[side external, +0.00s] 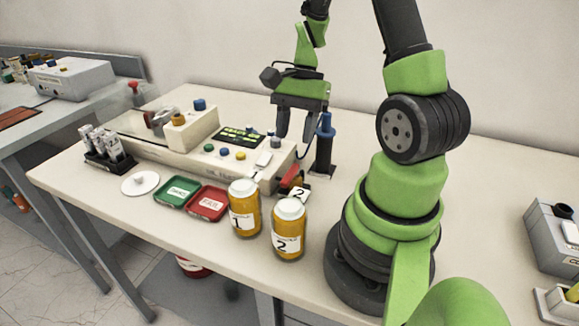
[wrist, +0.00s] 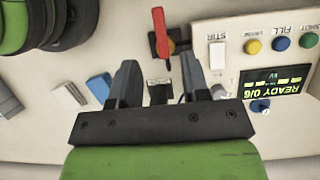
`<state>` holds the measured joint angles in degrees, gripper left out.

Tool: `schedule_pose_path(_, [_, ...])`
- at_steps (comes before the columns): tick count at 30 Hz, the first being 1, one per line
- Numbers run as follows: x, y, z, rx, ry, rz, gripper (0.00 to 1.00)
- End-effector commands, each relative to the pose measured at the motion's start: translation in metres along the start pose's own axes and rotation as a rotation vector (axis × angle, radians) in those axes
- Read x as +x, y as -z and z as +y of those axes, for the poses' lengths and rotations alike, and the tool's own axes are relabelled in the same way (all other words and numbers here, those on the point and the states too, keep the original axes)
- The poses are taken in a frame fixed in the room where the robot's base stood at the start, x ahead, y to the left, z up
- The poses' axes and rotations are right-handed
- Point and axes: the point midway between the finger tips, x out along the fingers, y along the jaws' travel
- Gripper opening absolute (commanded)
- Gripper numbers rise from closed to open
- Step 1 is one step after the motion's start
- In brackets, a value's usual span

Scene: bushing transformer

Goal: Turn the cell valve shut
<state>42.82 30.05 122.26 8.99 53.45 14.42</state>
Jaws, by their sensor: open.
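The cell valve has a red lever handle (wrist: 159,28) that points toward the top of the wrist view. Its base is dark and yellowish, beside the white STIR switch. My gripper (side external: 295,130) is above that end of the tester, fingers pointing down. In the wrist view my gripper (wrist: 159,73) is open with its fingers on both sides of a small dark fitting. The red handle lies beyond the fingertips, apart from them.
Bottles 1 (side external: 244,210) and 2 (side external: 289,230) stand near the valve. A blue-topped post (side external: 325,130) stands close right of my gripper. Green (side external: 177,191) and red (side external: 208,203) trays lie in front. The display (wrist: 272,80) reads READY 0/6.

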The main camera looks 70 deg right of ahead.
Motion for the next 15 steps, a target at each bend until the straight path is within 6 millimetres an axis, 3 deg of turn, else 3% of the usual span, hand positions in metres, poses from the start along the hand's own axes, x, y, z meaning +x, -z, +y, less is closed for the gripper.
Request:
schedule_pose_path(7, [0.050, -0.001, 0.001, 0.000, -0.007, -0.005, 0.43])
schedule_pose_path(15, [0.074, -0.001, 0.001, -0.002, -0.003, 0.000, 0.43])
